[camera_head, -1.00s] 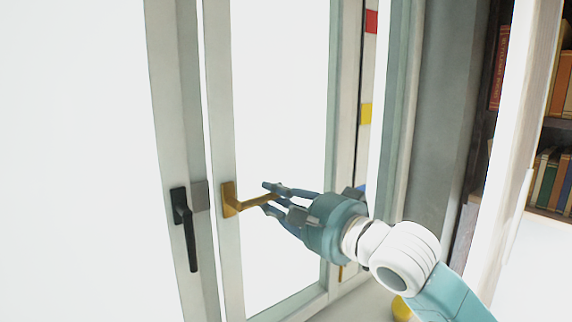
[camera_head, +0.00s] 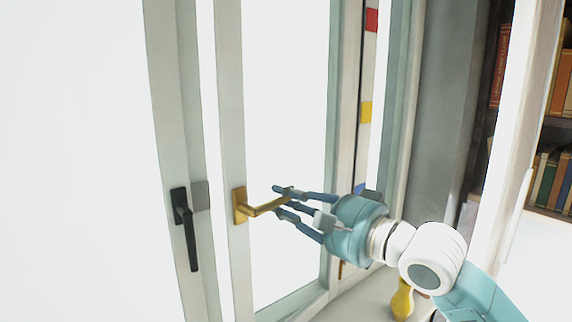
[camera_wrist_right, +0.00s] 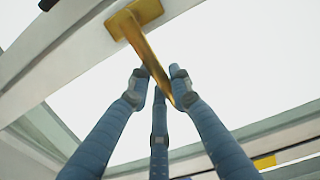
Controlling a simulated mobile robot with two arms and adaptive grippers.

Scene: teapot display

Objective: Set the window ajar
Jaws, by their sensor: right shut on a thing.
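The window sash (camera_head: 232,130) is a pale frame with a bright pane, standing a little apart from the fixed left frame (camera_head: 172,120), with a bright strip between them. A brass handle (camera_head: 262,208) juts from the sash, its lever turned sideways to the right. My right gripper (camera_head: 281,201) is shut on the lever's end. In the right wrist view the brass handle (camera_wrist_right: 145,50) runs down between the blue fingers (camera_wrist_right: 155,85). A black handle (camera_head: 187,225) hangs down on the fixed left frame. My left gripper is out of view.
A yellow rounded object (camera_head: 402,300) stands on the sill below my right wrist. A bookshelf (camera_head: 555,110) with books is at the far right, past a grey wall (camera_head: 445,110). Red (camera_head: 371,20) and yellow (camera_head: 365,112) squares show beside the sash.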

